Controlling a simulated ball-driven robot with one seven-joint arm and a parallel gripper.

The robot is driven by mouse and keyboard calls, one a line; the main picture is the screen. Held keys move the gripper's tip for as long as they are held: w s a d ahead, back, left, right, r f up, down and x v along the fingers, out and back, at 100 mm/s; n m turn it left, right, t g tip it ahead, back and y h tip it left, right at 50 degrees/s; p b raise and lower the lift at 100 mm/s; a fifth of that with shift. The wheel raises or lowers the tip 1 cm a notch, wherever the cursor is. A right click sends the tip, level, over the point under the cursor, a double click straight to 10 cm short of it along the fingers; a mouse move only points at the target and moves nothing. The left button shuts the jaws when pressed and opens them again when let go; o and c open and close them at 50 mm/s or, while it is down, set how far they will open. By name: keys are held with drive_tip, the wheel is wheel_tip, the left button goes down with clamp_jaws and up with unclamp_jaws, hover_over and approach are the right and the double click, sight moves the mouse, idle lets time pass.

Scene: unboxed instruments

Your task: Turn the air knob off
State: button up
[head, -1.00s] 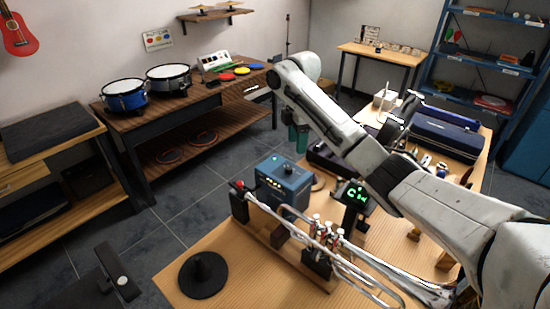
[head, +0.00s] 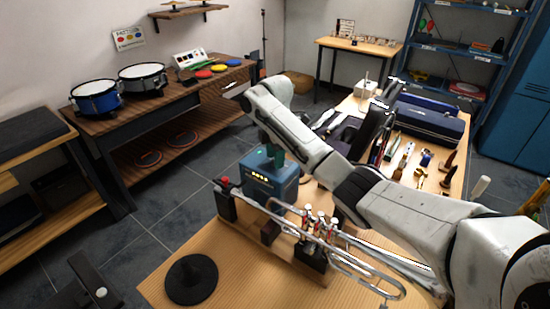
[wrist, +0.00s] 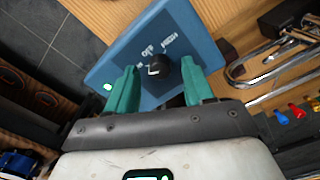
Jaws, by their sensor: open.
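The blue air box (head: 270,183) stands on the wooden table behind the trumpet, with a lit display on its front. In the wrist view its top face (wrist: 150,28) carries a black knob (wrist: 162,66), with OFF and HIGH printed beside it and a third label partly hidden. Which label the knob points at is not clear. My gripper (wrist: 157,70) is open, its green fingers on either side of the knob with gaps to it. In the head view, my gripper (head: 276,156) is low over the box's top; the knob is hidden there.
A black round base (head: 191,279) sits at the table's front left. Tools and cases (head: 428,118) fill the table's right side.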

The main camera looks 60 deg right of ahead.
drive_tip(key=shift+f, duration=0.3)
drive_tip(key=shift+c, duration=0.4)
clamp_jaws()
